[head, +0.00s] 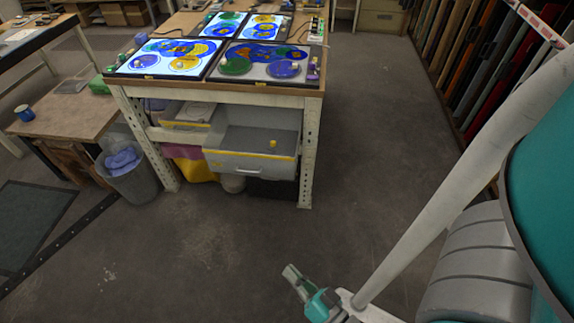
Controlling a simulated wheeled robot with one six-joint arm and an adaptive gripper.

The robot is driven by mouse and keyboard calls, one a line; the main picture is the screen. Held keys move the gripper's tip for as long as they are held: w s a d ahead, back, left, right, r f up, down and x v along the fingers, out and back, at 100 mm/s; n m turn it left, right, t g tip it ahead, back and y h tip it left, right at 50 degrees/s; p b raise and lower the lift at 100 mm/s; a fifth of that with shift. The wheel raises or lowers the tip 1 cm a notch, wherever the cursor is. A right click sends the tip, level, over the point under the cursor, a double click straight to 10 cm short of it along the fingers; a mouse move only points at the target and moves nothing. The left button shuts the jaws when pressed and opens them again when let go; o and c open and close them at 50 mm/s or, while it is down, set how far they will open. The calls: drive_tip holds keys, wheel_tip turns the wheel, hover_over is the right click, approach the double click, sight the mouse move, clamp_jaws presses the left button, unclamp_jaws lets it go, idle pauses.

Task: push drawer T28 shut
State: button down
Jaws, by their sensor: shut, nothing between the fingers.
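A grey drawer (225,162) with a yellow stripe along its front and a pale handle (263,170) sits under the right part of the light-table bench. It stands pulled out, and its inside shows from above, with a small yellow item (273,143) at its front part. I cannot read any label on it. My gripper (291,273) is shut and empty, low in the picture over the bare floor. It is well apart from the drawer, in front of it and a little to the right.
The bench (310,138) carries lit panels with coloured glass. A grey bin (133,180) with blue cloth and a low wooden table (62,125) stand left. A rack of coloured sheets (480,70) stands right. The floor (215,245) before the drawer is clear.

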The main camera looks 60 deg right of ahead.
drive_tip(key=w+d+f+m+g+h, duration=0.2)
drive_tip(key=w+d+f+m+h, duration=0.45)
drive_tip(key=w+d+m, duration=0.3)
drive_tip(key=m+g+h, duration=0.5)
drive_tip(key=m+g, duration=0.3)
drive_tip(key=m, duration=0.5)
approach(289, 159)
drive_tip(key=shift+n, duration=0.25)
drive_tip(key=x, duration=0.7)
drive_tip(key=shift+d, duration=0.1)
drive_tip(key=shift+w+d, duration=0.1)
drive_tip(key=shift+d, duration=0.05)
